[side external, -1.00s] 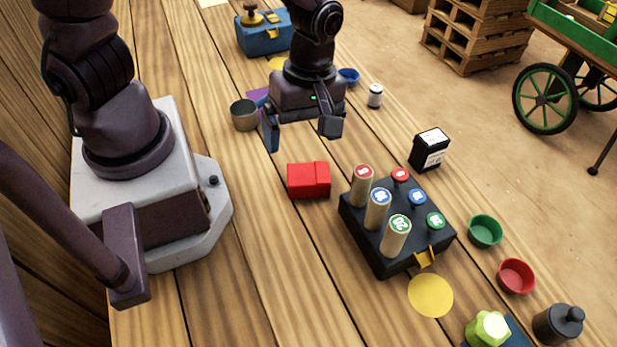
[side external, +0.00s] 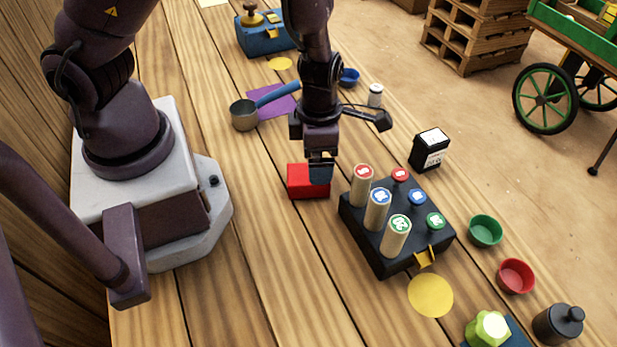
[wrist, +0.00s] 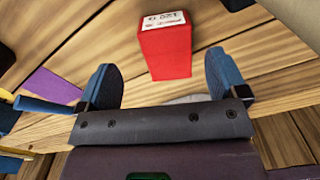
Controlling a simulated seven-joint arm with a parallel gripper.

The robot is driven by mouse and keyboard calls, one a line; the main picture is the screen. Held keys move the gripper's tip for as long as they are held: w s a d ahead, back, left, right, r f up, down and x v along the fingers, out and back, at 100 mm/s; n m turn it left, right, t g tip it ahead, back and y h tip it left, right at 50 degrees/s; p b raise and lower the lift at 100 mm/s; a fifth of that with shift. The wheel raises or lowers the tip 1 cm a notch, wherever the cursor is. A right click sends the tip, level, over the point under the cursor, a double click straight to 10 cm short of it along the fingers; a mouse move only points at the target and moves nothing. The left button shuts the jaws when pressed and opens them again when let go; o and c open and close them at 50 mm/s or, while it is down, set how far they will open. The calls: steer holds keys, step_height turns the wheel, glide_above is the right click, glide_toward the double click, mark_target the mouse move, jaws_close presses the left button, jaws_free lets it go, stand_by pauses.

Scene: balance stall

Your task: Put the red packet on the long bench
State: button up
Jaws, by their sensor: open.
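The red packet (side external: 302,180) lies on the planked wooden bench top (side external: 240,200), left of the black block with pegs. In the wrist view the packet (wrist: 166,52) shows a white printed label at its far end. My gripper (side external: 320,168) is low at the packet in the side view, and its blue finger covers the packet's right part. In the wrist view my gripper (wrist: 160,62) is open, with the packet's near end between the two blue fingers and a gap on each side. It is not gripping the packet.
The black block with pegs (side external: 385,250) stands close right of the packet. A black box with a white label (side external: 430,150) is behind it. A metal pan with a blue handle (side external: 245,115) lies by a purple sheet (side external: 272,104). Bench left of the packet is clear.

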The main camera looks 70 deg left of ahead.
steer(key=shift+s+d+f, duration=0.1)
steer(key=shift+d+f, duration=0.05)
steer(key=shift+f, duration=1.35)
steer(key=shift+s+d+f, duration=0.1)
steer(key=shift+d+f, duration=0.05)
steer(key=shift+f, duration=1.35)
steer(key=c, duration=1.1)
steer(key=shift+c, duration=0.2)
